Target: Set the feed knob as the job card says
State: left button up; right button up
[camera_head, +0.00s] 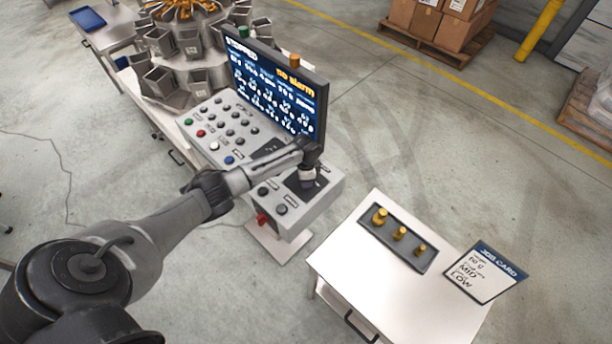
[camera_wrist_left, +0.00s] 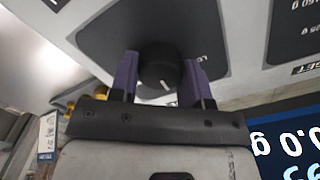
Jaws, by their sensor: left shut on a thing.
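The feed knob (camera_wrist_left: 159,66) is round and black with a short white pointer line, and sits on a dark plate (camera_wrist_left: 95,35). My left gripper (camera_wrist_left: 160,78) has its purple fingers on both sides of the knob, shut on it. In the head view my left gripper (camera_head: 307,181) is over the dark plate at the console's right end and hides the knob. The plate's markings are mostly covered or cut off. The job card (camera_head: 484,272) stands at the right of the white table; MID and LOW are legible, the other lines only partly. My right gripper is not in view.
The screen (camera_head: 275,85) rises behind the console (camera_head: 213,128), reading STOPPED and no alarm. Buttons and small knobs cover the console's left part. A grey tray (camera_head: 375,238) with brass weights lies on the white table (camera_head: 345,265). A red part (camera_head: 262,219) is on the console's front.

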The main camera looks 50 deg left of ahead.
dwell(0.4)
pick_arm(q)
jog(key=o, duration=0.9)
notch_tip(320, 180, up, 14)
jog(key=shift+f, duration=0.1)
dwell(0.7)
jog(key=shift+n, duration=0.3)
